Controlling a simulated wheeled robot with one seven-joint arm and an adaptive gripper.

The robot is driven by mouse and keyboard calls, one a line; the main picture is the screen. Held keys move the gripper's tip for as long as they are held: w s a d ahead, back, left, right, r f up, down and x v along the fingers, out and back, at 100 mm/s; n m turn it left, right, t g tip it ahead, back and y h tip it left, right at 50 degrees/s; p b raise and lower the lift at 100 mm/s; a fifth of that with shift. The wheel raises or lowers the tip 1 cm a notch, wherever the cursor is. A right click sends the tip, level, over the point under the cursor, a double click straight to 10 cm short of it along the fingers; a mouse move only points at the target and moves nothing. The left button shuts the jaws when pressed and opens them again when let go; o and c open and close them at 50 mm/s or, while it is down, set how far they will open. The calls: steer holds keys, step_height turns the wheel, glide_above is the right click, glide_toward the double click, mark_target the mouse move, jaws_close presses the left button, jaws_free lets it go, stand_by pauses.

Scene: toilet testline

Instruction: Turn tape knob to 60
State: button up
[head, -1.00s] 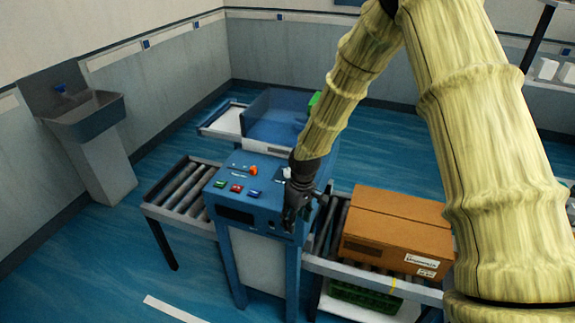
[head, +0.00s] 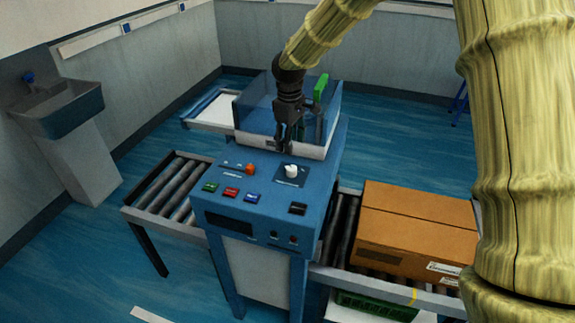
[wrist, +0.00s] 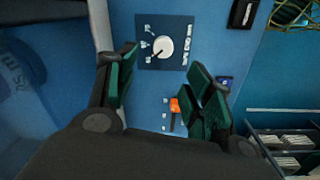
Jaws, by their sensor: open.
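A white round knob (head: 291,171) sits on a dark square scale plate on top of the blue machine (head: 222,171).
An orange switch (head: 250,169) stands left of the knob. Green, red and blue buttons (head: 231,193) line the front, with a black part (head: 297,209) at right. A clear-walled bin (head: 255,108) stands behind. A cardboard box (head: 420,222) rests on the right rollers; the left rollers (head: 180,185) are empty.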

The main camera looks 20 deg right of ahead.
mark_target(292, 168)
steer(key=shift+s+f+p, duration=0.7)
steer(key=shift+s+f, duration=0.1)
steer(key=f, duration=0.1)
steer(key=w+f, duration=0.1)
steer(key=f, duration=0.1)
steer(key=f+p, duration=0.1)
steer(key=shift+w+d+f, duration=0.1)
steer(key=shift+w+f, duration=0.15)
steer(key=shift+f, duration=0.05)
steer(key=shift+s+f+p, duration=0.2)
steer(key=shift+f+p, duration=0.1)
steer(key=shift+f, duration=0.25)
steer(key=shift+s+f+p, duration=0.15)
steer(key=shift+f+p, duration=0.15)
steer(key=shift+f, duration=0.2)
steer(key=shift+w+f, duration=0.25)
steer(key=shift+f, duration=0.6)
steer(key=shift+s+r, duration=0.1)
steer(key=shift+s, duration=0.05)
steer(key=c, duration=1)
